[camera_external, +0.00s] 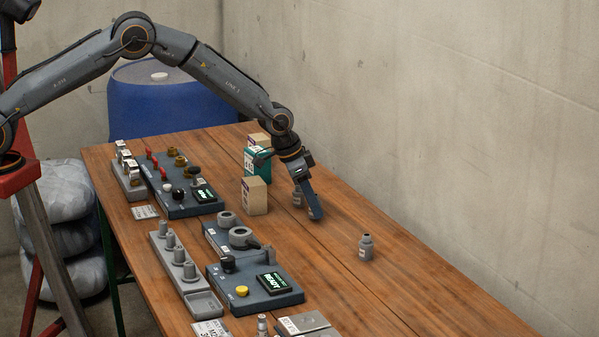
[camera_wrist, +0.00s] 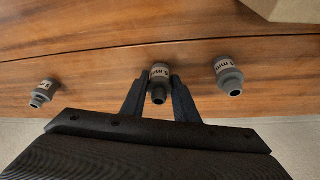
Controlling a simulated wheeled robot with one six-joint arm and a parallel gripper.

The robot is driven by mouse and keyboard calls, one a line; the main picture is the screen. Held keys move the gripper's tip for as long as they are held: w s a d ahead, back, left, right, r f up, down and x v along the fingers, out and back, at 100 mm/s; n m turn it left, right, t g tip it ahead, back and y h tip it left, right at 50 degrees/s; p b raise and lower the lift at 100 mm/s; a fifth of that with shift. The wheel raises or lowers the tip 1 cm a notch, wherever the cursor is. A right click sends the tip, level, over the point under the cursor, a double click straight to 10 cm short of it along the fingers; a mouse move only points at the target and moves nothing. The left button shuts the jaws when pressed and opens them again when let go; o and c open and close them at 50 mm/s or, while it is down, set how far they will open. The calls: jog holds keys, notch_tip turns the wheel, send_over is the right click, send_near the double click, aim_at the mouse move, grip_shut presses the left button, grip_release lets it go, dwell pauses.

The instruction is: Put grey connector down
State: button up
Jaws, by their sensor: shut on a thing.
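My gripper (camera_external: 315,212) points down over the right side of the wooden table, near its far end. In the wrist view my gripper (camera_wrist: 159,79) is shut on a grey connector (camera_wrist: 159,96), which has a white label band and a dark narrow end. I cannot tell whether it touches the tabletop. Two similar connectors stand apart from the fingers, one on the left (camera_wrist: 43,92) and one on the right (camera_wrist: 228,76). In the external view one connector (camera_external: 366,248) stands alone at the right; part of another (camera_external: 297,199) shows beside the fingers.
A cardboard box (camera_external: 254,196) and a teal box (camera_external: 251,161) stand left of my gripper. Blue-grey panels (camera_external: 255,285) and a grey rack of pegs (camera_external: 172,262) fill the table's left side. The table (camera_external: 330,275) is bare between the panels and the lone connector.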

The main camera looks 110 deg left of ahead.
jog(key=shift+f, duration=0.35)
jog(key=shift+f, duration=0.15)
jog(key=o, duration=1.1)
jog(key=shift+c, duration=0.2)
jog(key=shift+r, duration=0.45)
jog(key=b+v, duration=0.2)
jog(key=v, duration=0.9)
jog(key=shift+s+d, duration=0.15)
jog(key=shift+s, duration=0.05)
jog(key=shift+r, duration=0.15)
